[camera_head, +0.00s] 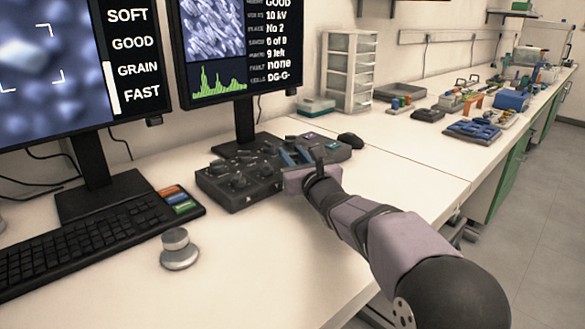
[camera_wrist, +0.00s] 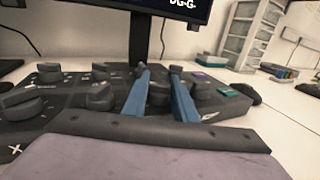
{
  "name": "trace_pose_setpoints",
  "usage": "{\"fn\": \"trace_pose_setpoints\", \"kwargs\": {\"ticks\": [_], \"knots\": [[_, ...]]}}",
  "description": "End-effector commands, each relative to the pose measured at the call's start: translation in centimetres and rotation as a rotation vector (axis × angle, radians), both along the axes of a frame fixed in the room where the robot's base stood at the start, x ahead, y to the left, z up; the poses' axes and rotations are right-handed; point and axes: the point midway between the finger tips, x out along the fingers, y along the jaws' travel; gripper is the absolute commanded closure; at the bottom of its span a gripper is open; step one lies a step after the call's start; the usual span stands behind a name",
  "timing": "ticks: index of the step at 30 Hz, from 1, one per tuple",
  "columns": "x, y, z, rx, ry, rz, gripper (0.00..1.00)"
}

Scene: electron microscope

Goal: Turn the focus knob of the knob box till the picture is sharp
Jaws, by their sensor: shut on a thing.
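The dark knob box (camera_head: 228,197) lies on the bench below the right monitor, with several black knobs on top. It fills the middle of the wrist view (camera_wrist: 75,128). My gripper (camera_head: 297,157) reaches over its right half. In the wrist view, the two blue fingers of my gripper (camera_wrist: 159,74) stand on either side of a black knob (camera_wrist: 158,94) and are shut on it. I cannot read which knob it is. The left monitor (camera_head: 60,60) shows a blurred blue picture and the words SOFT, GOOD, GRAIN and FAST.
The right monitor (camera_head: 235,45) shows a grainy picture, a green graph and text. A keyboard (camera_head: 85,240) and a round silver-topped knob (camera_head: 177,246) lie at the left front. A black mouse (camera_head: 351,140) is right of the box.

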Motion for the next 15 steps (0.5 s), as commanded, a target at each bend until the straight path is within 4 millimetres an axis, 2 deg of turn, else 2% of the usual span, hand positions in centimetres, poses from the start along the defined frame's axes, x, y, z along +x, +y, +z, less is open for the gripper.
{"fn": "trace_pose_setpoints", "kwargs": {"ticks": [1,15], "knots": [[-0.04,0.06,-0.46,-0.001,0.003,-0.005,0.97],[0.01,0.01,-0.09,-0.003,0.003,-0.021,0.97]]}}
